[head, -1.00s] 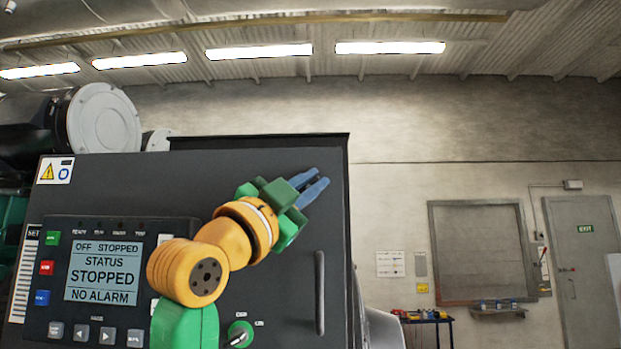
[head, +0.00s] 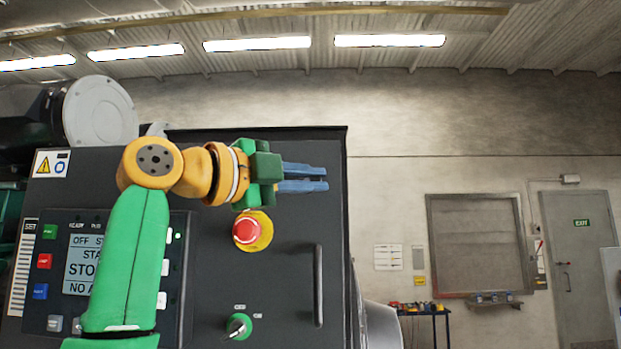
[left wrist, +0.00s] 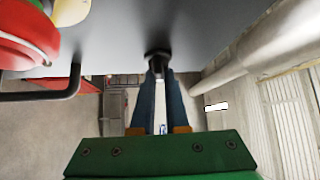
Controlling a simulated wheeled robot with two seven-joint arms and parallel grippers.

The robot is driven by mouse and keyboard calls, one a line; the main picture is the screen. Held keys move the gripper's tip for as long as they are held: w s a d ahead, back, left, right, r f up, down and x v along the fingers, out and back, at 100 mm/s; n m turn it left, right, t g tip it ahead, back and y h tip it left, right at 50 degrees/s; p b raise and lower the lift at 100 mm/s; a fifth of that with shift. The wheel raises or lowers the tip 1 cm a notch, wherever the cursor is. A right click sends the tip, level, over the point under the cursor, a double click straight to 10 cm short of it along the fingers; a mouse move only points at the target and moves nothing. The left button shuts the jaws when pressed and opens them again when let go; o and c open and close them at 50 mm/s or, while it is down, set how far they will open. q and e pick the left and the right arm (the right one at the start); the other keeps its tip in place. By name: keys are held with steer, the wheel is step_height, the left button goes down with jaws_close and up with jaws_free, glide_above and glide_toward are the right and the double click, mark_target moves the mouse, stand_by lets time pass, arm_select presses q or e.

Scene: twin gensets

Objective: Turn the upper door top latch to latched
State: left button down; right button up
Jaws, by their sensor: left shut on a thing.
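The upper door top latch (left wrist: 157,56) shows in the left wrist view as a small dark knob on the grey door face, between my fingertips. My left gripper (head: 326,179) is level in the head view, its blue fingers pointing right near the door's upper right edge. It also shows in the left wrist view (left wrist: 158,72), shut on the latch. The latch is hidden behind the fingers in the head view, and its turn angle cannot be told. The dark grey door (head: 285,225) looks closed. My right gripper is not in view.
A red emergency stop (head: 248,231) on a yellow base sits below my wrist. A vertical handle (head: 319,285) and a key switch (head: 239,326) are lower on the door. My left arm partly covers the control screen (head: 80,265). Open room lies to the right.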

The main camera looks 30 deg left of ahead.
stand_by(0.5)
arm_select(q)
steer(key=c, duration=0.9)
jaws_free()
steer(key=shift+w, duration=0.1)
steer(key=b+v, duration=0.2)
steer(key=v, duration=0.5)
steer(key=shift+a, duration=0.1)
